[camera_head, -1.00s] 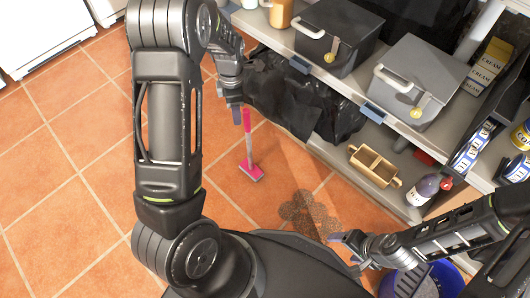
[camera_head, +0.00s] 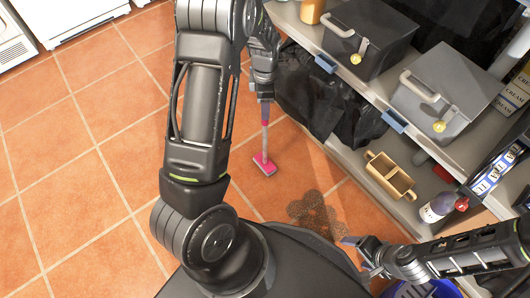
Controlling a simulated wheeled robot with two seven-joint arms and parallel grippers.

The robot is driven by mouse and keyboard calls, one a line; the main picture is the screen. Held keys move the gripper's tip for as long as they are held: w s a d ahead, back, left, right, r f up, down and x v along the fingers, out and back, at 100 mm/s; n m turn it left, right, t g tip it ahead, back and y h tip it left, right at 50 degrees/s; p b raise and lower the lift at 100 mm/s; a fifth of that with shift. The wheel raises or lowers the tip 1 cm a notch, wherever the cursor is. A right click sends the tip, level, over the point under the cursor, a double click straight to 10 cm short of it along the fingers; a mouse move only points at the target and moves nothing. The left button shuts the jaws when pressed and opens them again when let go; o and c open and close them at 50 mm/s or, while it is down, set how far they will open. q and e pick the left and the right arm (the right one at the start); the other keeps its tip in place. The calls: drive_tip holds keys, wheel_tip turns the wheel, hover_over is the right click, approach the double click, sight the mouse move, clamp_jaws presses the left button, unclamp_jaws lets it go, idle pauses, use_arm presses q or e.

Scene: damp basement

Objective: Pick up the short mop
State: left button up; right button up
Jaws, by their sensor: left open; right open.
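The short mop (camera_head: 265,142) stands upright on the tiled floor, with a grey shaft and a pink head at the bottom. The upper end of its pink handle is hidden at my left gripper (camera_head: 264,97). My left gripper is open, pointing down at the top of the handle. I cannot tell whether its fingers are around the handle or just in front of it. My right gripper (camera_head: 350,244) is open and empty at the lower right, over the floor and well apart from the mop.
A black bag (camera_head: 325,100) hangs close to the mop. A tan divided caddy (camera_head: 389,176) and a bottle (camera_head: 437,207) sit low. The left floor is clear.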

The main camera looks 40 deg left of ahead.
use_arm(q)
wheel_tip(320, 180, down, 5)
drive_tip(key=b, duration=0.2)
drive_tip(key=shift+s+b, duration=0.1)
drive_tip(key=shift+b, duration=0.3)
idle(0.4)
clamp_jaws()
idle(0.5)
